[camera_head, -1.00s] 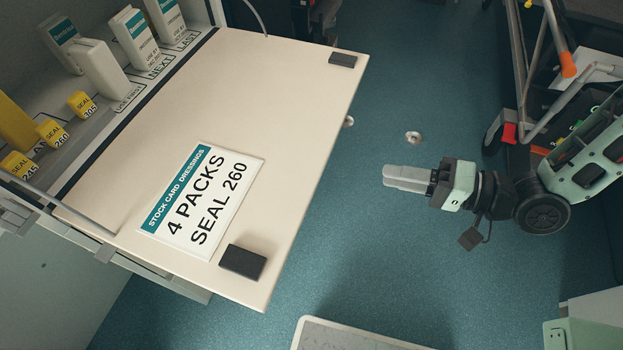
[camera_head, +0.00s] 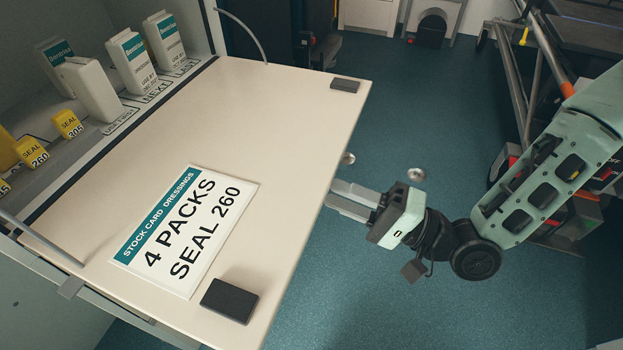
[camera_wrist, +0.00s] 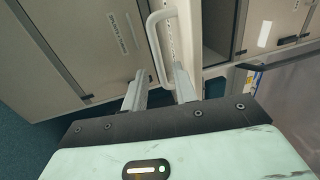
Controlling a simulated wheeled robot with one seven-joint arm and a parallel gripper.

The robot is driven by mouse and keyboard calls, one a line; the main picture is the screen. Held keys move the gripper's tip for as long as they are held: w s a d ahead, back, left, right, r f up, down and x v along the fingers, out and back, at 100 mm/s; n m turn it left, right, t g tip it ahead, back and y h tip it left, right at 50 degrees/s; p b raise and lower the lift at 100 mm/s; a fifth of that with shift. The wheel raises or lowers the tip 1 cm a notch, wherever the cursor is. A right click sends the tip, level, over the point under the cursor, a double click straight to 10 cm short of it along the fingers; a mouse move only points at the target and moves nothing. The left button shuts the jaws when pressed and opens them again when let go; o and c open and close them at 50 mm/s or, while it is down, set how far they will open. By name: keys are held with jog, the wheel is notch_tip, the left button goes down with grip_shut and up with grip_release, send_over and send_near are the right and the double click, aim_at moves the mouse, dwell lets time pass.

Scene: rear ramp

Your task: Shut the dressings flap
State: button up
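The dressings flap (camera_head: 280,130) is a cream panel folded down and open, lying about level in front of the shelf. It carries a stock card (camera_head: 185,232) reading "4 PACKS SEAL 260" and two dark pads (camera_head: 229,301) near its free edge. My gripper (camera_head: 330,194) is at the flap's right, free edge in the head view, its fingertips meeting the edge line. I cannot tell whether they touch it or lie under it.
White dressings packs (camera_head: 132,62) and yellow seal blocks (camera_head: 67,124) stand on the shelf (camera_head: 100,140) behind the flap. A thin stay (camera_head: 50,237) runs at the flap's near side.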

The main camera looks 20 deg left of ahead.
aim_at(309, 183)
jog(key=x, duration=0.6)
grip_shut()
